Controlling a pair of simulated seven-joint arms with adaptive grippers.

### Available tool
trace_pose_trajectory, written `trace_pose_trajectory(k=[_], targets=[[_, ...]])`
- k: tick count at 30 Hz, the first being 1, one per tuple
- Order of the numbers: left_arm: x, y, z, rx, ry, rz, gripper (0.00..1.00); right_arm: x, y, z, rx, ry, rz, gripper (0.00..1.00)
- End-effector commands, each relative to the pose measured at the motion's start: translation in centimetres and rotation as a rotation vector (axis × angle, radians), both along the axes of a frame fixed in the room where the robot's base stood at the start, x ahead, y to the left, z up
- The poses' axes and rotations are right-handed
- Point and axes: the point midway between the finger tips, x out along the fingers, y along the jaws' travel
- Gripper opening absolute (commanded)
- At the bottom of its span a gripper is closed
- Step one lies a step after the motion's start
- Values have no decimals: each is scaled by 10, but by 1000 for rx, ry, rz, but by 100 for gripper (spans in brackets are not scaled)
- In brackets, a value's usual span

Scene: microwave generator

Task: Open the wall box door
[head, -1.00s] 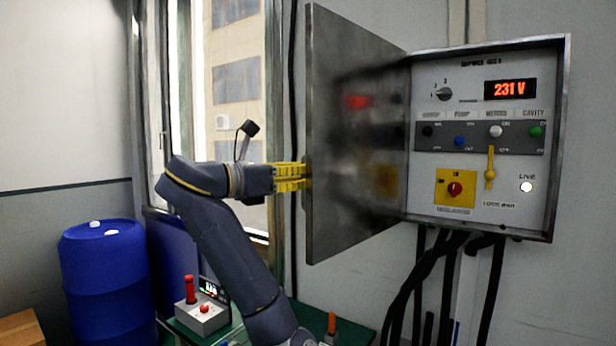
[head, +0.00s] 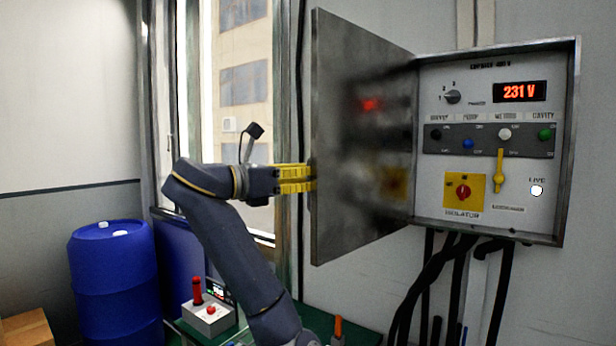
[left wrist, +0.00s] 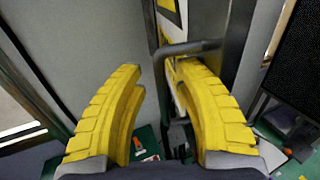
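The wall box door (head: 350,130) is a grey metal panel, swung wide open to the left of the wall box (head: 570,150). The box interior shows a lit 231 V display (head: 520,92), a red knob on a yellow plate (head: 463,192) and a yellow lever (head: 499,170). My left gripper (head: 312,180) is at the door's free left edge, its yellow fingertips meeting that edge in the picture. In the left wrist view its fingers (left wrist: 165,75) stand apart; a dark bar handle (left wrist: 190,48) passes just beyond the right fingertip. Contact there is unclear. My right gripper is not in view.
Black cables (head: 455,280) hang below the box. A blue drum (head: 112,285) stands at the left by a window (head: 245,80). A grey control unit (head: 210,317) with a red-handled stick sits on a green bench low in the middle. A brown box (head: 27,330) is at lower left.

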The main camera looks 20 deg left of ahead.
Motion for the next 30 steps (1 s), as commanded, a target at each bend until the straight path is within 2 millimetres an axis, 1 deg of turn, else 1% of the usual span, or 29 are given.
trace_pose_trajectory(k=[1,4,8,21,27,30], targets=[[0,0,0,0,0,0,32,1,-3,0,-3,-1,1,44],[-3,2,0,0,0,1,32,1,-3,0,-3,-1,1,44],[-12,10,0,1,-1,2,32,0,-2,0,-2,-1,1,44],[-69,52,0,2,-1,5,32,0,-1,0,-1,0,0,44],[-87,65,0,1,-1,3,32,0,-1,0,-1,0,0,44],[-92,68,0,1,-1,2,32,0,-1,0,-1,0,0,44]])
